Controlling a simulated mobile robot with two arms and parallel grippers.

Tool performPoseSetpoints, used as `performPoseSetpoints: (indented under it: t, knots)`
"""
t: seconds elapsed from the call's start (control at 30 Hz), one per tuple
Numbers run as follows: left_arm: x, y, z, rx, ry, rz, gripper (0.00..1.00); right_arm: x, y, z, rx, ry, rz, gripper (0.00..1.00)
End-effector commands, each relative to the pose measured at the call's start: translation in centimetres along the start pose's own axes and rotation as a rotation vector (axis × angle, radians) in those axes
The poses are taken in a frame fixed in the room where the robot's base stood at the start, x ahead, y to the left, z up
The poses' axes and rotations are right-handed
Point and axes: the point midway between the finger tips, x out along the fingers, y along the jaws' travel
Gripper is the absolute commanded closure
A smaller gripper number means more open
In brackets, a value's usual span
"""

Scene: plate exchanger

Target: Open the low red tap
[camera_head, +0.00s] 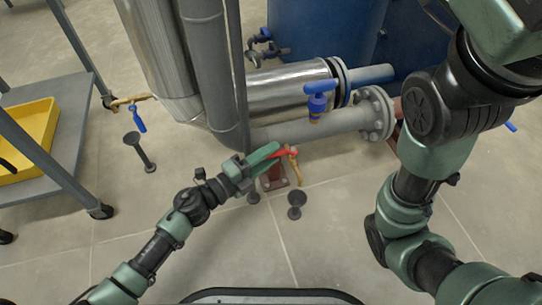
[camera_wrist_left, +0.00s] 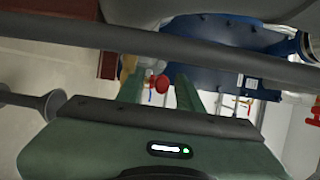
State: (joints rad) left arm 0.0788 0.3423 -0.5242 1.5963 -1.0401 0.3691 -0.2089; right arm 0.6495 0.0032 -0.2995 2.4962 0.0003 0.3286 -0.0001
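The low red tap has a red lever (camera_head: 286,151) and a brass body (camera_head: 296,172), below the grey pipe in the head view. My left gripper (camera_head: 272,155) reaches in from the lower left, with its green fingers right at the red lever. In the left wrist view my left gripper (camera_wrist_left: 160,92) has its two fingers apart, and the red of the tap (camera_wrist_left: 160,82) shows in the gap near the fingertips. I cannot tell whether a finger touches the lever. My right arm fills the right side of the head view; its gripper is out of the picture.
A grey flanged pipe (camera_head: 330,124) and a blue-handled valve (camera_head: 317,103) are just above the tap. A dark funnel drain (camera_head: 297,200) stands below it. A blue-handled tap (camera_head: 138,118) and a cart with a yellow tray (camera_head: 50,112) are at left. The front floor is open.

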Motion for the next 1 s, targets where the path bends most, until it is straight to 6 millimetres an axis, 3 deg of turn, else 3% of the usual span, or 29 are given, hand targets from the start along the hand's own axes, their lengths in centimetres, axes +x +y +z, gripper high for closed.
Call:
performPoseSetpoints:
  t: [0.33,0.37,0.5,1.0]
  knots:
    - [0.75,-0.07,-0.01,-0.001,0.000,-0.001,0.64,0.16,-0.11,-0.24,-0.001,0.008,-0.004,0.55]
    - [0.74,-0.07,-0.01,-0.001,0.000,-0.001,0.66,0.16,-0.11,-0.24,-0.001,0.008,-0.004,0.55]
    - [0.73,-0.06,-0.01,-0.001,0.000,-0.001,1.00,0.17,-0.12,-0.26,-0.001,0.008,-0.005,0.55]
    - [0.69,-0.03,-0.02,-0.001,0.000,0.000,1.00,0.15,-0.13,-0.26,-0.001,0.009,-0.005,0.55]
